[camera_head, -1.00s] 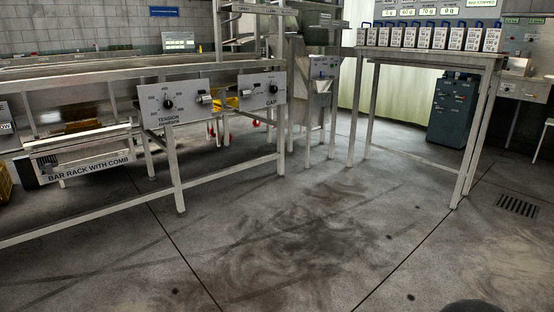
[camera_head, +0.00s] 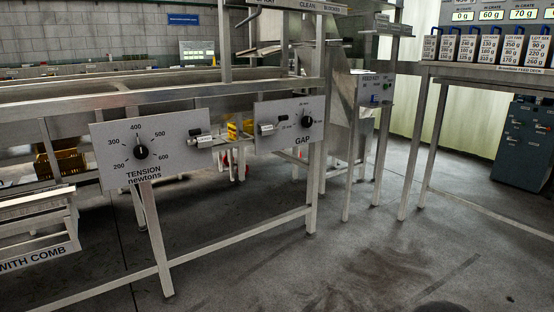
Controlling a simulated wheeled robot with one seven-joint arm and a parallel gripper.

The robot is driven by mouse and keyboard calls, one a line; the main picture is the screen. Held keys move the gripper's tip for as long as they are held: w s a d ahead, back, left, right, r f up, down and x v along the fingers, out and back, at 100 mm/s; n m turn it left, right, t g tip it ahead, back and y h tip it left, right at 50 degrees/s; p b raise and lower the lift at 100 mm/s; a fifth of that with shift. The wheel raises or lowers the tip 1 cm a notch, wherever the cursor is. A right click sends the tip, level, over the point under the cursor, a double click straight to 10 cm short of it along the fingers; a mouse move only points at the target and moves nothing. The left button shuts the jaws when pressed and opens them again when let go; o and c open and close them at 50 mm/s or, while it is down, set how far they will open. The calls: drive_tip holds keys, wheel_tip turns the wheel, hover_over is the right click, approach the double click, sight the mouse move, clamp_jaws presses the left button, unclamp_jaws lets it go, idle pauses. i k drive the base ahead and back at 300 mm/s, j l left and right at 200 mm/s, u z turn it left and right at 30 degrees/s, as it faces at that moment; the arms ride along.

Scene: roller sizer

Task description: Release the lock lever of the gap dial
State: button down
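The gap dial (camera_head: 307,121) is a black round knob on the right part of a grey panel (camera_head: 290,146) marked GAP, on the front of the steel frame. A lever with a light cylindrical handle and a dark upper part (camera_head: 267,129) sits on the left part of the same panel. I take it to be the lock lever; its lock position is too small to tell. My gripper is not in view, and nothing touches the panel.
A similar panel marked TENSION newtons (camera_head: 114,133) stands left of it, with its own knob (camera_head: 141,152) and lever (camera_head: 201,141). A table (camera_head: 480,74) with several labelled boxes is at the right. The floor (camera_head: 370,255) in front is clear.

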sight(282, 118)
drive_tip(key=i+z, duration=0.1)
drive_tip(key=i, duration=0.45)
drive_tip(key=i+j+z, duration=0.1)
drive_tip(key=i, duration=0.45)
drive_tip(key=i+j+z, duration=0.1)
drive_tip(key=i, duration=0.45)
drive_tip(key=i+j+z, duration=0.1)
drive_tip(key=i, duration=0.45)
drive_tip(key=i+j+z, duration=0.1)
drive_tip(key=i+j, duration=0.2)
drive_tip(key=i, duration=0.2)
